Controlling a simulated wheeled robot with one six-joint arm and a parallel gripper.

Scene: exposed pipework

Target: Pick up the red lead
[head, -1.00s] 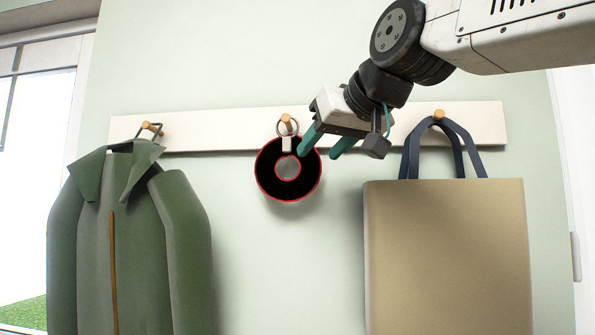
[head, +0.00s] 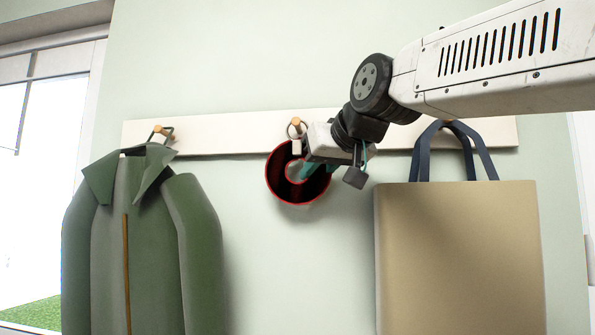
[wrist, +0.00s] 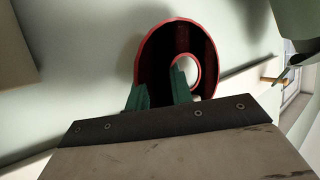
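The red lead (head: 283,186) is a dark round coil with a red rim and an open centre. It hangs by a pale tab and metal ring from the middle peg of a wall rail. My gripper (head: 312,172) is at the coil's right side, covering part of it. In the wrist view the coil (wrist: 158,50) lies ahead of my gripper (wrist: 158,78). The two teal fingers are apart, one tip by the centre hole and the other by the outer rim. I cannot tell whether they touch the coil. The far finger is partly hidden in the head view.
The white rail (head: 225,138) runs along the pale green wall. A green jacket (head: 150,245) hangs on the left peg. A tan bag (head: 460,260) with dark blue handles hangs on the right, below my arm. Bare wall lies below the coil.

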